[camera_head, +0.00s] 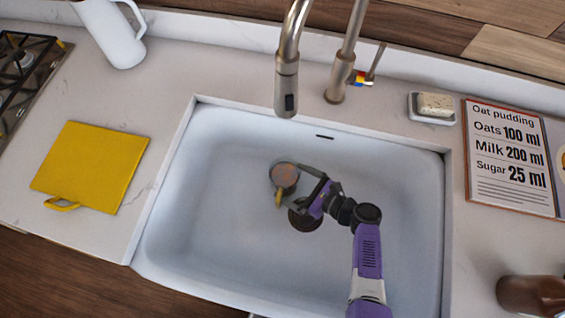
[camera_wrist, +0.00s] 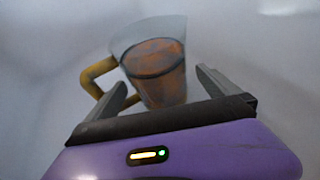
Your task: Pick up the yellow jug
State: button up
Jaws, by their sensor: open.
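The jug (camera_head: 285,175) is in the sink, a small see-through vessel with a yellow handle and something brown-orange inside. In the wrist view the jug (camera_wrist: 155,65) lies ahead of my gripper, its body between the lines of the two fingers. My gripper (camera_head: 296,186) is open and close to the jug in the sink. In the wrist view my gripper (camera_wrist: 162,80) has its left finger by the yellow handle and its right finger beside the jug's right side. I cannot tell whether either finger touches it. The jug's underside is hidden.
The white sink (camera_head: 210,230) has raised walls around my arm. A steel faucet (camera_head: 287,80) hangs over its back edge. A yellow board (camera_head: 92,165) and a white pitcher (camera_head: 115,35) are left; a sponge dish (camera_head: 432,118), recipe board (camera_head: 508,200) and brown bottle (camera_head: 530,294) are right.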

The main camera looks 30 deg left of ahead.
aim_at(275, 174)
jog(key=b+x, duration=0.2)
jog(key=x, duration=0.2)
jog(key=shift+a+f, duration=0.2)
jog(key=shift+f, duration=0.1)
jog(key=shift+a+b, duration=0.45)
jog(key=c, duration=1.9)
jog(key=shift+w, duration=0.1)
jog(key=shift+c, duration=1.2)
jog(key=shift+r, duration=0.2)
